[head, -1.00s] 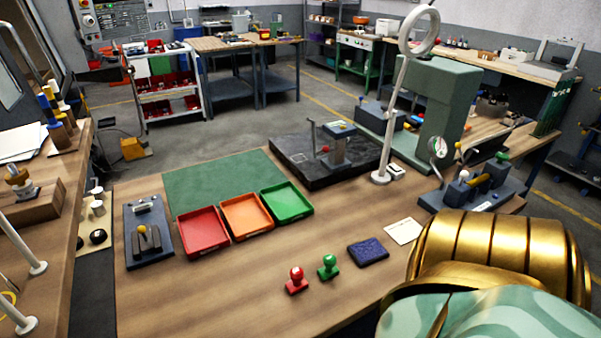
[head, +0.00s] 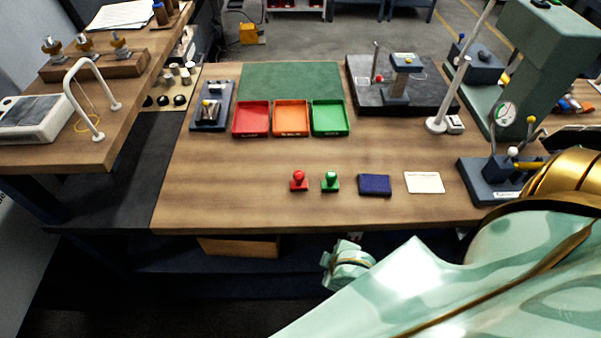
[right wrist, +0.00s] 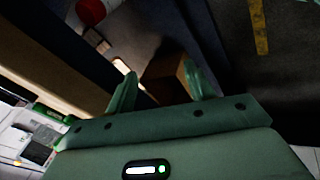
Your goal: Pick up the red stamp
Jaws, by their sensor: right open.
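The red stamp (head: 299,181) stands upright on the wooden table near its front edge, in the head view. A green stamp (head: 330,181) stands just to its right, apart from it. My right gripper shows in the right wrist view (right wrist: 160,88), with two green fingers spread apart and nothing between them. In the head view my right arm comes in from the right, and a pale green part of it is below the table's front edge. The red stamp is not clearly seen in the right wrist view. My left gripper is not in view.
A blue pad (head: 375,185) and a white card (head: 424,182) lie right of the stamps. Red (head: 251,134), orange (head: 291,134) and green (head: 331,133) trays stand behind them. A dark lever fixture (head: 490,184) is at the right. The table front left of the stamps is clear.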

